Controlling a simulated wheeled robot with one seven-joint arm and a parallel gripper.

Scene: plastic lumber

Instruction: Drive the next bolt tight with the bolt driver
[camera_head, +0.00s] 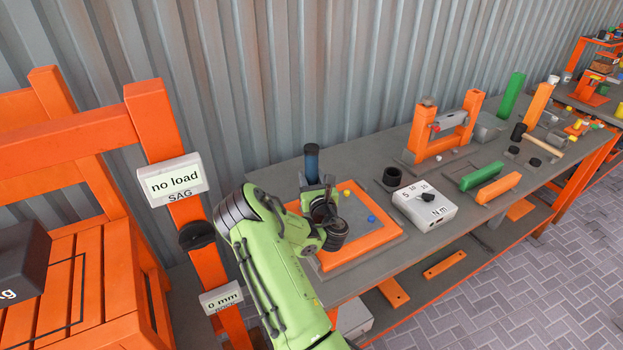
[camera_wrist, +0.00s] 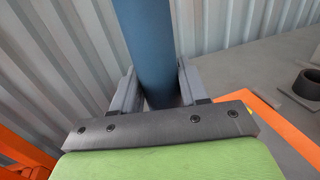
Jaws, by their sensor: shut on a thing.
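The bolt driver (camera_head: 312,160) is a blue upright cylinder with a dark top. It stands over the far left part of an orange-framed panel (camera_head: 378,240) on the bench. My gripper (camera_head: 317,186) is shut around the driver; in the wrist view the grey fingers of my gripper (camera_wrist: 156,88) flank the blue shaft of the driver (camera_wrist: 146,40). A yellow bolt head (camera_head: 347,192) and a blue bolt head (camera_head: 372,218) show on the panel. The driver's lower end and any bolt beneath it are hidden by my gripper and wrist.
A white N m dial box (camera_head: 425,205) and a black round holder (camera_head: 389,178) stand right of the panel. An orange rack with a "no load" display (camera_head: 172,180) stands at left. The corrugated wall (camera_head: 300,70) is close behind the bench.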

